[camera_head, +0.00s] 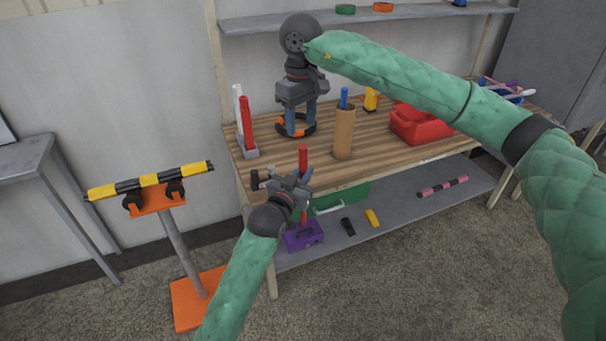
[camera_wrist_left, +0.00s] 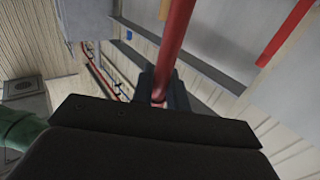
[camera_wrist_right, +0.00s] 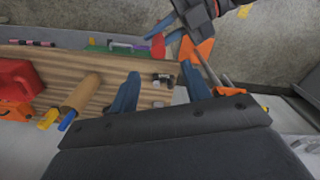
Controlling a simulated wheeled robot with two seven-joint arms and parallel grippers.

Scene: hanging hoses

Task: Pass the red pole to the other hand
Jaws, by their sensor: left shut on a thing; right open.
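The red pole (camera_head: 303,157) stands roughly upright in my left gripper (camera_head: 297,183), in front of the workbench's front edge. Its upper part sticks up above the fingers, and a short red part shows below. In the left wrist view the red pole (camera_wrist_left: 175,42) runs between the shut fingers. Its end (camera_wrist_right: 157,46) shows beside the left gripper in the right wrist view. My right gripper (camera_head: 301,114) points down above the tabletop, beyond and higher than the pole. Its blue fingers (camera_wrist_right: 160,92) are apart, with nothing between them.
A striped bar on an orange stand (camera_head: 187,255) is left. Floor in front is clear.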

